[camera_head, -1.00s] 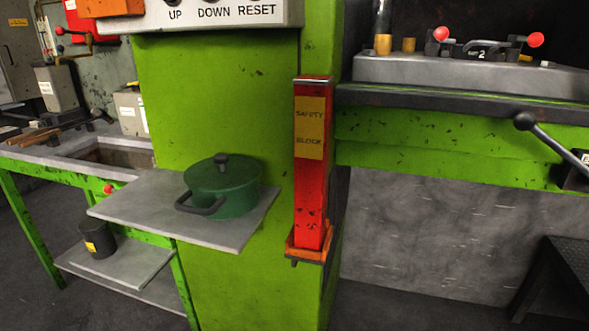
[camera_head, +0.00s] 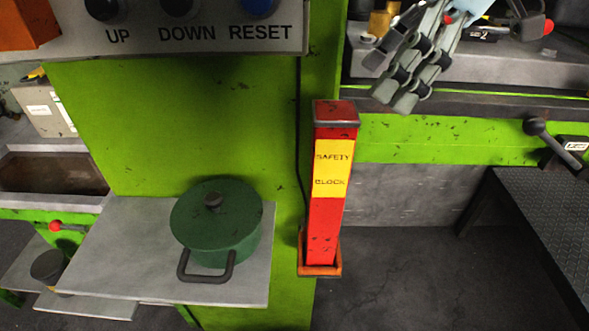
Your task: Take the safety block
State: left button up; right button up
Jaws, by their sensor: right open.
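The safety block (camera_head: 325,218) is a tall red bar with a yellow label reading "SAFETY BLOCK". It stands upright in an orange holder (camera_head: 320,269) on the green press column. My right gripper (camera_head: 385,85) is at the top right of the view, above and to the right of the block's top end. It is open and empty, apart from the block. My left gripper is not in view.
A green lidded pot (camera_head: 213,225) stands on a grey shelf (camera_head: 120,245) left of the block. A control panel (camera_head: 190,38) hangs above. A black-knobbed lever (camera_head: 555,143) and dark textured table (camera_head: 545,225) are at the right.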

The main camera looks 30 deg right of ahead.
aim_at(337, 130)
jog(key=x, duration=0.2)
jog(key=shift+w+f+b, duration=0.3)
jog(key=shift+f+b, duration=0.05)
jog(key=shift+s+x, duration=0.2)
jog(key=shift+x, duration=3.25)
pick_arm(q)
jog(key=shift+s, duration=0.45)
pick_arm(e)
jog(key=shift+a, duration=0.1)
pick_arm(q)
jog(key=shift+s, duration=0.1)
pick_arm(e)
jog(key=shift+r, duration=0.1)
grip_shut()
